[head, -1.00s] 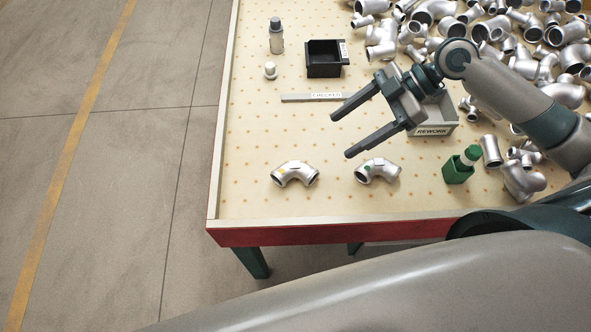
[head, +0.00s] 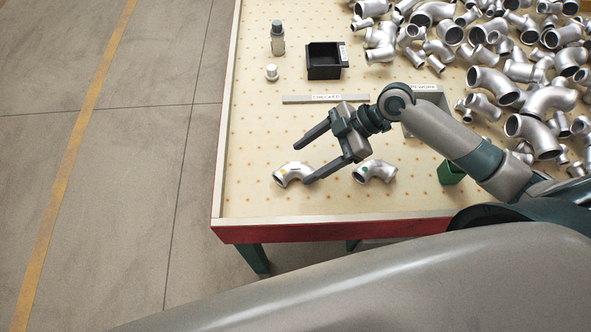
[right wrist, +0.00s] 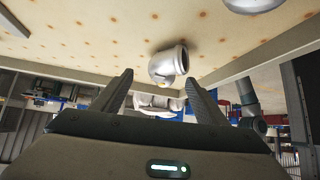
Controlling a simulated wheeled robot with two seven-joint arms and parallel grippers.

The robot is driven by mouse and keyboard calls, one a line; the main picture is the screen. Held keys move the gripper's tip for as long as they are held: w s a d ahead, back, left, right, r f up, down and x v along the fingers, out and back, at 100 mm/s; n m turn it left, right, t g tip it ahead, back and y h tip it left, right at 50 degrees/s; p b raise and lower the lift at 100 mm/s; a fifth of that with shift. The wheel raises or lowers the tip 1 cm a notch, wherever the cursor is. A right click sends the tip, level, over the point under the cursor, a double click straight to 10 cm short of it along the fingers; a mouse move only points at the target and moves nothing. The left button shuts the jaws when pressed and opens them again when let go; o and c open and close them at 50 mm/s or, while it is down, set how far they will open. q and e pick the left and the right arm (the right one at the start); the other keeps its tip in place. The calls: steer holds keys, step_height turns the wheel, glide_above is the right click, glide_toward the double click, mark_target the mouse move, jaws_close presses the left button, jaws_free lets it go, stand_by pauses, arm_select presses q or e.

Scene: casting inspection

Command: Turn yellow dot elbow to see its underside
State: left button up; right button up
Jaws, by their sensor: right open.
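The yellow dot elbow (head: 291,175) is a silver curved pipe fitting lying on the pale dotted table (head: 250,130), near its front left. Contact cannot be told. Its fingers also show in the right wrist view (right wrist: 158,78). My left gripper is out of view.
A green dot elbow (head: 375,171) lies to the right, close to my right gripper. Behind are a grey CHECKED strip (head: 296,100), a black bin (head: 324,71), a bottle (head: 277,40) and a white-topped item (head: 271,74). A grey tray (head: 411,131), green holder (head: 450,174) and heaped fittings (head: 485,80) are right.

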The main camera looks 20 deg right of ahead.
mark_target(300, 168)
steer(key=shift+a, duration=0.1)
steer(key=shift+a+f+p, duration=0.15)
steer(key=shift+f+p, duration=0.05)
steer(key=shift+p, duration=0.15)
steer(key=p+x, duration=0.1)
steer(key=x, duration=0.2)
steer(key=shift+s+a+f+p, duration=0.3)
steer(key=shift+s+p, duration=0.05)
steer(key=shift+p, duration=0.05)
steer(key=shift+a+f, duration=0.2)
steer(key=shift+f, duration=0.15)
steer(key=c, duration=1.4)
